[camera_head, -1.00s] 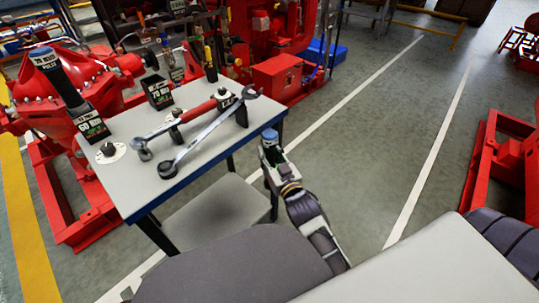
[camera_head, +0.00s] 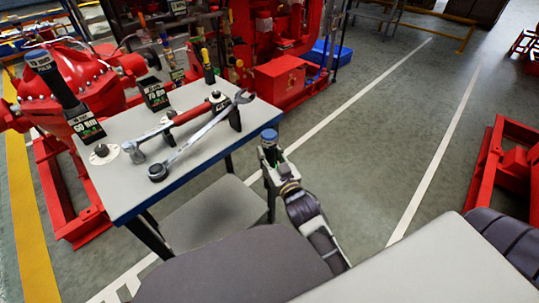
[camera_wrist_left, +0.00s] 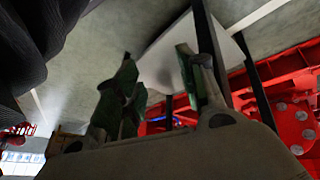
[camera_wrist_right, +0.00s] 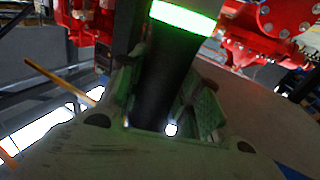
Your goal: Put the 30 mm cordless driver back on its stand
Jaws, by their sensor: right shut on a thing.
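My right gripper (camera_head: 277,168) is shut on the cordless driver (camera_head: 269,142), which stands upright in it with a blue cap, right of the table's edge. In the right wrist view the driver's dark body (camera_wrist_right: 165,75) with a bright green band sits between the fingers. An empty black labelled holder (camera_head: 155,96) is on the table; its small label is hard to read. Another labelled holder (camera_head: 86,127) at the left has a tall dark tool (camera_head: 52,80) in it. My left gripper (camera_wrist_left: 155,85) is open and empty in the left wrist view and is outside the head view.
The grey table (camera_head: 215,148) has a blue edge and a lower shelf (camera_head: 215,212). A large wrench (camera_head: 200,138) and a red-handled tool (camera_head: 190,114) lie across racks on it.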

